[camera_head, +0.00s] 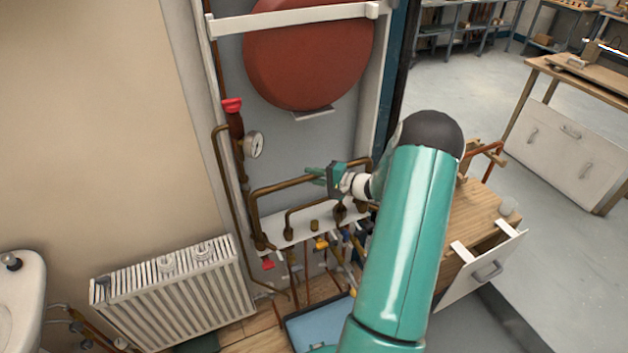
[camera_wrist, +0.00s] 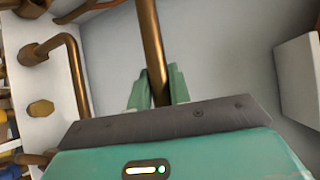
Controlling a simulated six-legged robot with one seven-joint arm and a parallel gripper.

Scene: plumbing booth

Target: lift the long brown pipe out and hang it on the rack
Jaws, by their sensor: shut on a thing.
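The long brown pipe (camera_head: 284,184) is a bent copper-brown tube in front of the grey panel. It runs across above the white manifold shelf (camera_head: 296,231) and bends down at its left side. Its left leg reaches the fitting at the shelf; I cannot tell whether it is seated or just clear. My gripper (camera_head: 318,175) is at the pipe's upper run. In the wrist view the green fingers (camera_wrist: 158,86) are on either side of the pipe (camera_wrist: 150,35), shut on it. I cannot clearly identify the rack.
A shorter bent pipe (camera_head: 303,207) stands just below the long one. A pressure gauge (camera_head: 254,144) and red vessel (camera_head: 308,50) are close by. A radiator (camera_head: 175,295) is at lower left.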

